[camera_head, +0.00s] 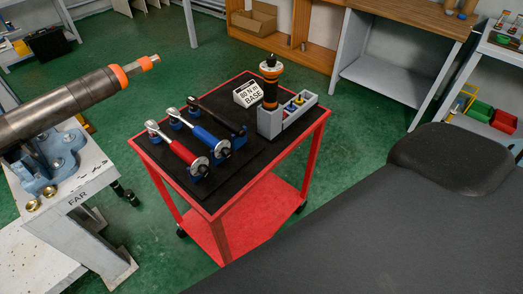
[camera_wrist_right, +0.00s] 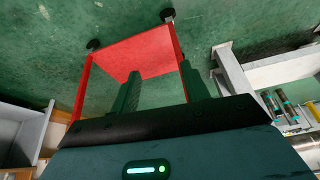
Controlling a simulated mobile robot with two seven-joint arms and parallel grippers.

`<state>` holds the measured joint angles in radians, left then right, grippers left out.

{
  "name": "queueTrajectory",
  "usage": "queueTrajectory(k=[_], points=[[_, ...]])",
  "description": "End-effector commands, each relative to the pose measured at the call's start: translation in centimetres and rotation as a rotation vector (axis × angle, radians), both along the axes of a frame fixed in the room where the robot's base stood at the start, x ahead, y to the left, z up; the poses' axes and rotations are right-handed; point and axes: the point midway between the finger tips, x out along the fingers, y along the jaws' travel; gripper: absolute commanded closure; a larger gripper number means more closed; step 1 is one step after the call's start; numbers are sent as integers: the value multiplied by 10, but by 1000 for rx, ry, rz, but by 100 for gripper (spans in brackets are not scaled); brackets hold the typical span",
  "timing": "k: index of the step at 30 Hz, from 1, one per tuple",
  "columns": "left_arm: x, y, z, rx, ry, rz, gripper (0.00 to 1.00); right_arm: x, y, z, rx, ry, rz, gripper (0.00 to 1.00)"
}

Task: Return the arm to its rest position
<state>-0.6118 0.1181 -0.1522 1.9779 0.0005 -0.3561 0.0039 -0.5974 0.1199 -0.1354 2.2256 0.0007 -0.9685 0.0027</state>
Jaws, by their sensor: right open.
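My right gripper (camera_wrist_right: 160,76) shows in the right wrist view with its two dark fingers apart and nothing between them. Beyond the fingers is the red cart (camera_wrist_right: 135,52), with its legs and black casters. In the head view neither gripper shows. The red cart (camera_head: 214,216) stands in the middle with a black mat (camera_head: 228,174) on top. On it lie a red-handled torque wrench (camera_head: 176,147), a blue-handled one (camera_head: 200,134) and a black-handled one (camera_head: 220,117), side by side on blue supports.
A dark pipe (camera_head: 60,105) with an orange collar rests in a blue vise (camera_head: 35,172) on a bench marked FAR. A wooden-topped bench (camera_head: 410,28) is behind.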

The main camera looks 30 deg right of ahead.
Motion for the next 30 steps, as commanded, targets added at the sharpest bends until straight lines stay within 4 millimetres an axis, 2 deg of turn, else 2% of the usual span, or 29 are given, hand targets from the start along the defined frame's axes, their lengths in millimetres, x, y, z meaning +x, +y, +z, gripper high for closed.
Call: queueTrajectory(k=[6, 12, 30], points=[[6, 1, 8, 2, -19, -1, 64, 17, 9, -19, 46, -214, 0, 54], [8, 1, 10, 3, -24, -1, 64, 22, 12, -24, 72, -336, -1, 54], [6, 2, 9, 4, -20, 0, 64, 24, 13, -24, 78, -364, -1, 54]])
